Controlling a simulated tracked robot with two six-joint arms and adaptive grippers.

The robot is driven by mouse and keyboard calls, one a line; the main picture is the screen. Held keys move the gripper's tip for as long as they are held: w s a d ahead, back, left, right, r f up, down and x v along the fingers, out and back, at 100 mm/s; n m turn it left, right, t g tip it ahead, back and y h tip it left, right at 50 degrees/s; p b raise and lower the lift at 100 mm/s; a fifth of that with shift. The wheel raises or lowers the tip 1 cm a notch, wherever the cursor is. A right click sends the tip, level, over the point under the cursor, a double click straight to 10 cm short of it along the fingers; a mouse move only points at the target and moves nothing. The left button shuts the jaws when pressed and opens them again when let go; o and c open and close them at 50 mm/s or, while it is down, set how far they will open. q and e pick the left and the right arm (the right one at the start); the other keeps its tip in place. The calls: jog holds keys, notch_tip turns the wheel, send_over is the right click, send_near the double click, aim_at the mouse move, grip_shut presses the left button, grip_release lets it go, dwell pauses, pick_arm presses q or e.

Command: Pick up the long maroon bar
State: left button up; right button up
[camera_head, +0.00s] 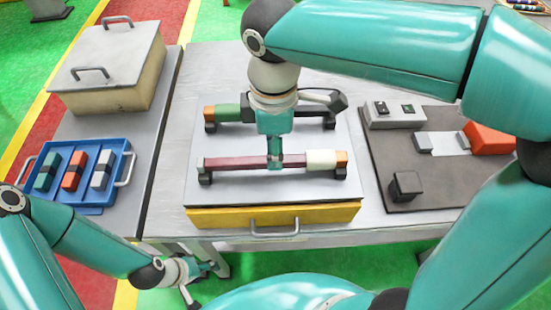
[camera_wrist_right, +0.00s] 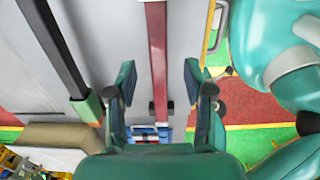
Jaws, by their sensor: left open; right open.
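The long maroon bar (camera_head: 235,162) lies level across black supports on the grey top of a yellow drawer unit. A white block and an orange end piece are at its right. My right gripper (camera_head: 274,163) points down at the bar's middle and hides a little of it. In the right wrist view the maroon bar (camera_wrist_right: 157,45) runs between the two spread fingers of the right gripper (camera_wrist_right: 159,85), with gaps on both sides. How far the fingertips reach down beside it is unclear. My left gripper (camera_head: 205,268) is open and empty, low in front of the table.
Behind lies a second, dark bar (camera_head: 265,113) with a green block. A blue tray (camera_head: 121,145) of coloured blocks and a lidded box (camera_head: 110,62) stand left. A dark board (camera_head: 385,160) with a switch box is at right. A drawer handle (camera_head: 274,232) sticks out in front.

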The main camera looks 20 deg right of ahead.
notch_tip(320, 180, down, 4)
jog(key=shift+w+d+f, duration=0.1)
jog(key=shift+f, duration=0.05)
jog(key=shift+c, duration=0.3)
grip_shut()
